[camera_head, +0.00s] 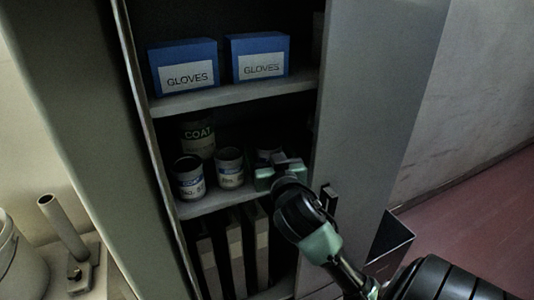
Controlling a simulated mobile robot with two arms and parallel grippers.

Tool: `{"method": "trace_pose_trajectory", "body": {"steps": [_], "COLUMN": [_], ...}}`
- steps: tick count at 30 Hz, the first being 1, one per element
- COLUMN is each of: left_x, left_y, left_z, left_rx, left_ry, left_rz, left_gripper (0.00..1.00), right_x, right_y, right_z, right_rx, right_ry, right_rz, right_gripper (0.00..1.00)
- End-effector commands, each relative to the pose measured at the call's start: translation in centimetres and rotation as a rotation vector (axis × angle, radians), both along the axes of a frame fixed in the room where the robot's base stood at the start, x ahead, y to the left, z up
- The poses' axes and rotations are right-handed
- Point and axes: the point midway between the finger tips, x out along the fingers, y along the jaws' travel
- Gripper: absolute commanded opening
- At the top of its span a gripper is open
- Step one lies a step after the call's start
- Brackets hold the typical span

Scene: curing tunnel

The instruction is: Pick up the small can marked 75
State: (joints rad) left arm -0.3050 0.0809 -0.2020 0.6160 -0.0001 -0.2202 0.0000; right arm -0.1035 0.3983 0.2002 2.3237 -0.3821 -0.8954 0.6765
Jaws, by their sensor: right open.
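Several small cans with pale labels stand on the middle shelf (205,206) of an open cabinet. One can (189,180) is at the left front, and a second can (230,168) is to its right. A third can (265,154) is mostly hidden behind my right gripper (279,166). The numbers are too small and dark to read surely, so I cannot tell which can is marked 75. My right gripper is open at the shelf's right front, in front of the third can. Whether it touches that can is hidden. My left gripper is not in view.
A tall can marked COAT (198,136) stands behind the small cans. Two blue GLOVES boxes (184,66) (260,57) sit on the upper shelf. The cabinet door (368,110) stands open close to my right arm. Upright panels (255,245) fill the space below.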

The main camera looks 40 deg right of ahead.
Motion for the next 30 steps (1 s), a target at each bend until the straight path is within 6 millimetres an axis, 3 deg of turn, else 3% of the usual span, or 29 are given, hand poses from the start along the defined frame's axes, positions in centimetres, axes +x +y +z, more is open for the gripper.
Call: {"method": "trace_pose_trajectory", "body": {"steps": [1,6,14,15,22,30], "left_x": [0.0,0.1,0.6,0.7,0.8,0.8], "left_y": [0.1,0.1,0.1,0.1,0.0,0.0], "left_z": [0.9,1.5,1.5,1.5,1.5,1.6], "left_rx": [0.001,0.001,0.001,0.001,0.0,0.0], "left_ry": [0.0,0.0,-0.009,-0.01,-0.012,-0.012], "left_rz": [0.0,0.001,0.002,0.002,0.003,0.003], "left_gripper": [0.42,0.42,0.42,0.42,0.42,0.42], "right_x": [0.7,2.6,3.0,3.0,2.9,3.0], "right_y": [-0.5,-1.6,-1.8,-1.8,-1.8,-1.8], "right_z": [0.6,0.3,0.1,0.1,0.1,0.3], "right_rx": [-0.004,-0.002,-0.001,-0.001,0.0,-0.001], "right_ry": [0.003,0.001,0.0,0.0,0.001,0.0], "right_rz": [-0.001,-0.001,0.0,0.0,0.0,0.0], "right_gripper": [0.75,0.75,0.75,0.72,0.08,0.07]}}
